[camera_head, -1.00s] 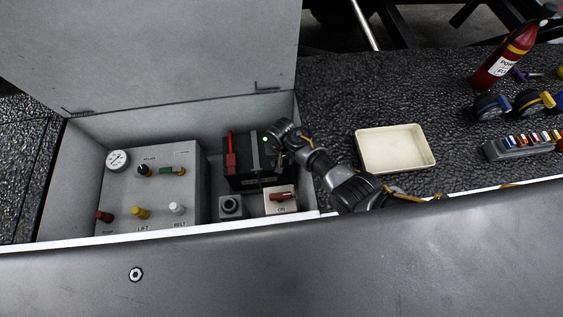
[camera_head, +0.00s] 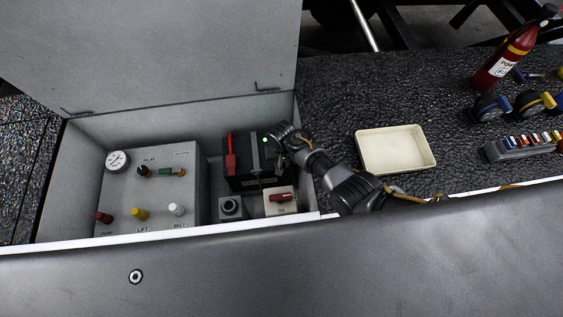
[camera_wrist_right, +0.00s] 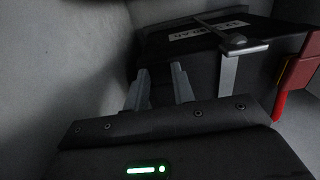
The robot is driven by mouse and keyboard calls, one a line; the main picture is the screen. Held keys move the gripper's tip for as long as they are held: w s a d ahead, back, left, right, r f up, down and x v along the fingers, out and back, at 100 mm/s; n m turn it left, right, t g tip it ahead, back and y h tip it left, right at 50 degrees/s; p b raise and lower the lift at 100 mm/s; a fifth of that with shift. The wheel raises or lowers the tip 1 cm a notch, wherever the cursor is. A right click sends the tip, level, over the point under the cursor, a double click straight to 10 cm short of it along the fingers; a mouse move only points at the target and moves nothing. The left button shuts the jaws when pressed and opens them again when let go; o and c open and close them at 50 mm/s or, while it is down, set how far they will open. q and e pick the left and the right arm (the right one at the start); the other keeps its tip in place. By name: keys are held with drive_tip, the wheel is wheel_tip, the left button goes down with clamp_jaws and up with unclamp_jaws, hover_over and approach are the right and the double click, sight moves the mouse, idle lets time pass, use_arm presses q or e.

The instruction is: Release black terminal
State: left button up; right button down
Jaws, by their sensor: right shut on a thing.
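The battery (camera_head: 245,182) is a black box in the open grey compartment, with a red terminal clamp (camera_head: 231,162) on its left side and a grey strap across its top. My right gripper (camera_wrist_right: 160,82) is at the battery's right side, pointing down. In the wrist view its two grey fingers reach the battery's near edge, close together with a narrow dark gap. It is shut on the black terminal, which is mostly hidden by the fingers and the dark. The red clamp also shows at the right of the wrist view (camera_wrist_right: 300,70). My left gripper is out of view.
A control panel (camera_head: 152,190) with knobs and a gauge fills the compartment's left. The lid (camera_head: 150,50) is raised behind.

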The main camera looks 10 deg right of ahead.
drive_tip(key=shift+r, duration=0.1)
drive_tip(key=shift+w+r+g+b, duration=0.35)
drive_tip(key=shift+g+b, duration=0.1)
drive_tip(key=shift+g, duration=0.45)
drive_tip(key=g+b, duration=0.1)
drive_tip(key=b, duration=0.1)
drive_tip(key=w+r+g+b, duration=0.1)
drive_tip(key=g+b, duration=0.1)
drive_tip(key=b, duration=0.1)
drive_tip(key=w+g+b, duration=0.1)
drive_tip(key=b, duration=0.2)
drive_tip(key=shift+r, duration=0.4)
drive_tip(key=shift+w+r+g+b, duration=0.15)
drive_tip(key=shift+r+g+b, duration=0.4)
drive_tip(key=shift+b, duration=0.5)
drive_tip(key=c, duration=1.2)
unclamp_jaws()
drive_tip(key=shift+f, duration=0.1)
drive_tip(key=shift+o, duration=0.2)
